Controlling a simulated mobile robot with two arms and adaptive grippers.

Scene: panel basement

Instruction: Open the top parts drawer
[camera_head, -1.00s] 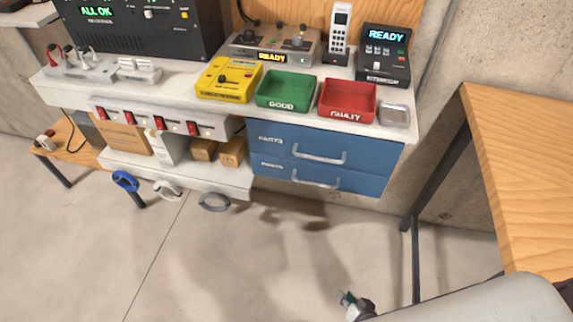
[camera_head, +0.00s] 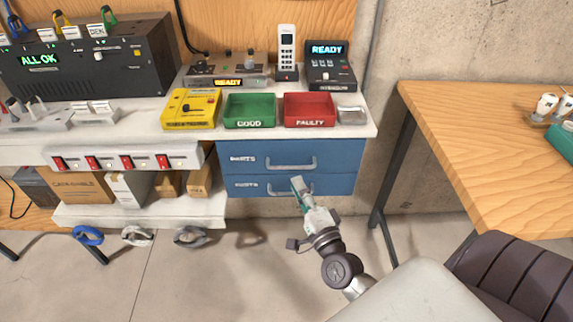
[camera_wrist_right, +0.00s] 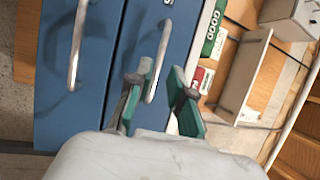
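The top parts drawer (camera_head: 252,157) is the upper of two blue drawers under the bench and looks shut. Its grey bar handle (camera_head: 291,167) also shows in the right wrist view (camera_wrist_right: 160,55). The lower drawer (camera_head: 338,185) also looks shut; its handle (camera_head: 272,190) is partly hidden by my gripper. My right gripper (camera_head: 297,184) is in front of the drawers, just below the top handle in the head view. In the wrist view its green-padded fingers (camera_wrist_right: 157,100) are apart, one on each side of the top handle's line. Contact cannot be told. My left gripper is out of view.
Green (camera_head: 249,123) and red (camera_head: 309,123) bins and a yellow box (camera_head: 191,124) stand on the bench above. A red-switch strip (camera_head: 126,160) and shelf boxes are left of the drawers. A wooden table (camera_head: 475,125) stands to the right.

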